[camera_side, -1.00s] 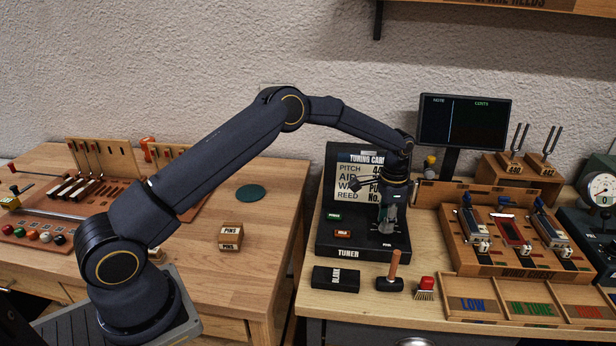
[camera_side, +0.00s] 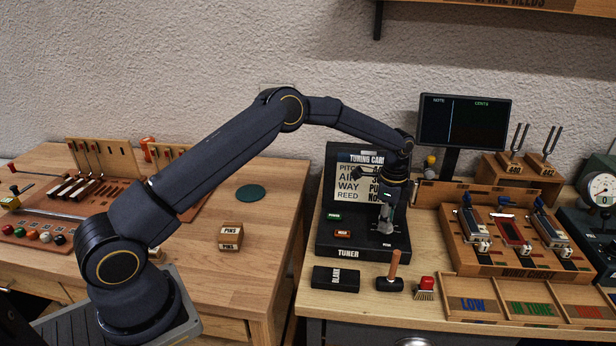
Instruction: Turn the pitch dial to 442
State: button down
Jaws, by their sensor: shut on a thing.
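The black tuner box (camera_side: 334,244) stands on the right bench, with a tuning card (camera_side: 354,176) on its upright back panel. The card reads pitch, air, way and reed, and my arm covers its right part. My gripper (camera_side: 386,226) points down over the right side of the tuner's base. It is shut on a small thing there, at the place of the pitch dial. The fingers hide the dial, and its setting cannot be read. A green button (camera_side: 334,216) and a red-brown button (camera_side: 342,233) sit left of the gripper.
A dark screen (camera_side: 464,122) stands behind on the right. A wooden rack (camera_side: 470,262) with several reed holders is right of the tuner.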

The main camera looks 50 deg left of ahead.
dwell(0.3)
jog(key=c, duration=0.8)
grip_release()
jog(key=shift+o, duration=0.2)
notch_tip(320, 180, up, 12)
